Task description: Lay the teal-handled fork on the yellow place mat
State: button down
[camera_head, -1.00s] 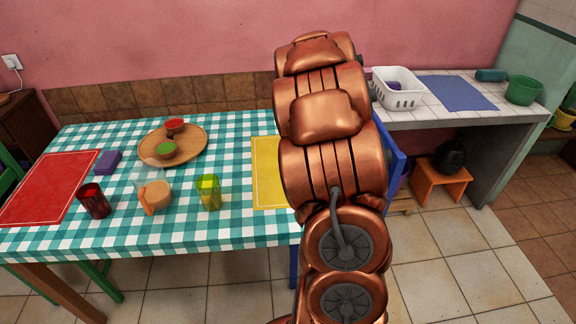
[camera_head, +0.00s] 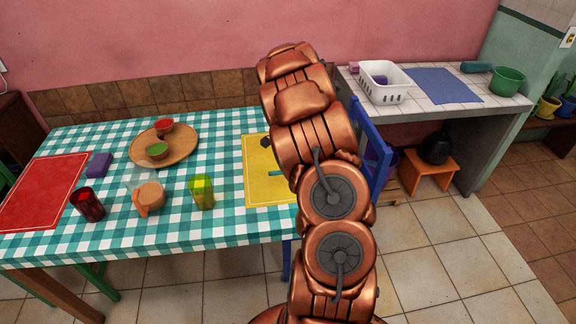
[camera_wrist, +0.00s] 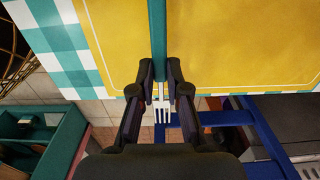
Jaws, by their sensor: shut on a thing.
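The teal-handled fork (camera_wrist: 157,45) is between the two dark fingers of my gripper (camera_wrist: 160,76) in the wrist view. My gripper is shut on it. Its teal handle runs up over the yellow place mat (camera_wrist: 215,45), and its pale tines point down, past the mat's near edge. I cannot tell whether the fork touches the mat. In the head view a short teal piece of the fork (camera_head: 275,173) shows over the yellow place mat (camera_head: 258,190). My copper arm hides the mat's right part and most of the gripper.
A yellow-green glass (camera_head: 202,192) stands left of the yellow mat. A blue chair (camera_head: 371,150) stands at the table's right end.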

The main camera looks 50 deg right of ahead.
jog(key=shift+w+d+f+p, duration=0.1)
jog(key=shift+w+d+p, duration=0.1)
jog(key=shift+w, duration=0.45)
jog(key=shift+w+d+f+p, duration=0.1)
jog(key=shift+w+p, duration=0.05)
jog(key=shift+w, duration=0.55)
jog(key=shift+w+d+f+p, duration=0.1)
jog(key=shift+w+p, duration=0.1)
jog(key=shift+w, duration=0.45)
notch_tip(320, 180, down, 2)
jog(key=shift+s+f+p, duration=0.1)
jog(key=shift+s+p, duration=0.05)
jog(key=shift+p, duration=0.45)
jog(key=shift+f, duration=0.6)
jog(key=shift+f, duration=0.15)
jog(key=c, duration=1.2)
grip_release()
jog(key=shift+o, duration=0.2)
